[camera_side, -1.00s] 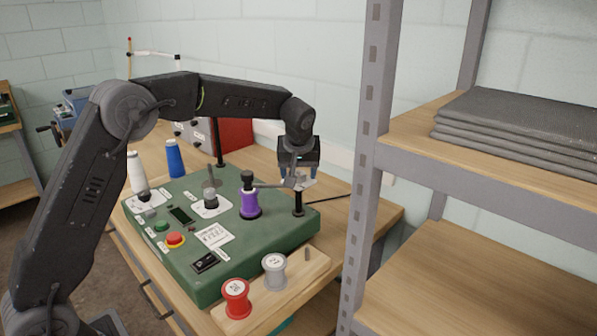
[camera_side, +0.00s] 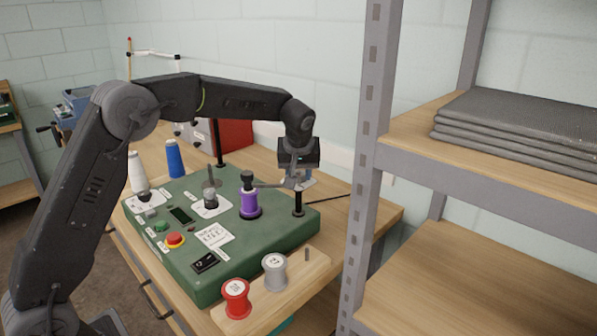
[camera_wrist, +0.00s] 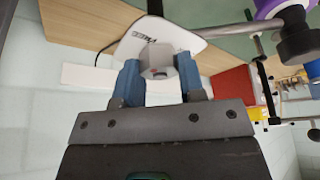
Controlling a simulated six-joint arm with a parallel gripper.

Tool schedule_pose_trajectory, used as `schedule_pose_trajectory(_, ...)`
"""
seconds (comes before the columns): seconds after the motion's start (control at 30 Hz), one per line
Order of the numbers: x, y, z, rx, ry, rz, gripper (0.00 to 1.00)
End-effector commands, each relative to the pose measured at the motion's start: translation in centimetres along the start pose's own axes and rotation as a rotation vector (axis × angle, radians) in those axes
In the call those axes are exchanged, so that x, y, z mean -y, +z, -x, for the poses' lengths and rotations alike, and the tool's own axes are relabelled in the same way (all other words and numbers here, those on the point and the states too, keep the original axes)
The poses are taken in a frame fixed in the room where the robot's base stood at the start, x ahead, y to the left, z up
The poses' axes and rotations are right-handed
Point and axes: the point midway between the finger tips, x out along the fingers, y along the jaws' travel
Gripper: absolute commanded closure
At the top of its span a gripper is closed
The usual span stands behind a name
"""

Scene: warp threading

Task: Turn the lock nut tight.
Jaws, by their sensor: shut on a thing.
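The lock nut (camera_wrist: 157,60) is a grey hexagonal piece in the wrist view, between the two blue fingers of my gripper (camera_wrist: 159,72). My gripper is shut on it, with a finger on either side. In the side view my gripper (camera_side: 298,184) points down above the right end of the green machine (camera_side: 276,229). The nut is too small and covered to make out there. A thin grey rod reaches from the purple spool (camera_side: 249,204) toward my fingers. How tight the nut sits cannot be told.
A black post (camera_side: 298,204) stands below my gripper. A red spool (camera_side: 236,301) and a grey spool (camera_side: 273,273) stand on the wooden board in front. A blue cone (camera_side: 174,160) stands behind the machine. A metal shelf upright (camera_side: 366,180) rises close on the right.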

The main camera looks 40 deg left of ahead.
Motion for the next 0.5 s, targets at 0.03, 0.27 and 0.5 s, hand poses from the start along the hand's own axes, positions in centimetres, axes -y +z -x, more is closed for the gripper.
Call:
schedule_pose_trajectory(0.03, 0.05, -0.01, 0.03, 0.000, 0.001, -0.004, 0.87)
schedule_pose_trajectory(0.27, 0.12, 0.01, 0.00, 0.003, 0.029, -0.074, 0.87)
schedule_pose_trajectory(0.5, 0.20, 0.00, 0.02, 0.004, 0.098, -0.237, 0.87)
